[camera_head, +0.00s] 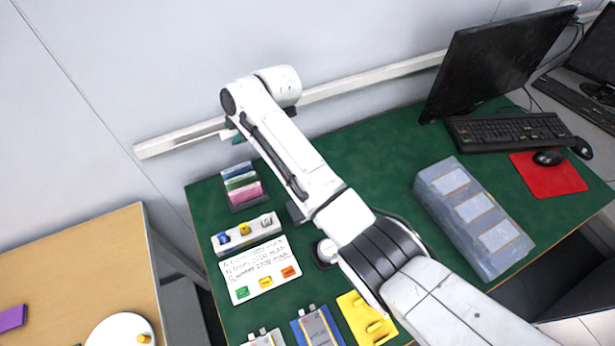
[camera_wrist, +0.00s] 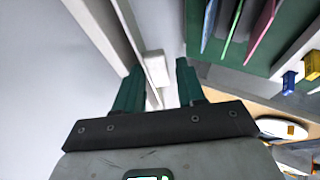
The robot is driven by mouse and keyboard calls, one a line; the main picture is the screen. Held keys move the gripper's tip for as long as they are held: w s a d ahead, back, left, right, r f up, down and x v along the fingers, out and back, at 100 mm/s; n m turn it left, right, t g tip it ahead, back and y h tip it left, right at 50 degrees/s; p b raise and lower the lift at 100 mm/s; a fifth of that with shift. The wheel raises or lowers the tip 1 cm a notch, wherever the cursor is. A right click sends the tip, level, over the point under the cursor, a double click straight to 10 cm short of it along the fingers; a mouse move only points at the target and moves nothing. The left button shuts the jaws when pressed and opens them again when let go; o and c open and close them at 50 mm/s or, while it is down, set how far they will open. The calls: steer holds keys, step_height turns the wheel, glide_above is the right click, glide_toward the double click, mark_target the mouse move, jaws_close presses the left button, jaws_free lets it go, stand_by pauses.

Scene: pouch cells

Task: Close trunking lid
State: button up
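The white trunking (camera_head: 385,72) runs along the wall behind the green table. In the wrist view the trunking (camera_wrist: 104,28) runs down from the top, and a small white block (camera_wrist: 155,67) shows beside it, between my fingertips. I cannot tell whether this block is part of the lid, or how the lid sits. My gripper (camera_wrist: 159,66) has its two green fingers apart, with a clear gap between them. In the head view my gripper (camera_head: 236,136) is close to the left part of the trunking, mostly hidden by my arm. Contact cannot be told.
A rack of coloured sleeves (camera_head: 241,184) stands just below my gripper. A white block with coloured pieces (camera_head: 246,233), a labelled card (camera_head: 262,268) and a yellow holder (camera_head: 366,318) lie nearer. A grey tray (camera_head: 428,187), monitor (camera_head: 490,65) and keyboard (camera_head: 512,133) occupy the right.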

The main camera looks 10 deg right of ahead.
steer(key=shift+w+r, duration=0.1)
steer(key=shift+r, duration=0.2)
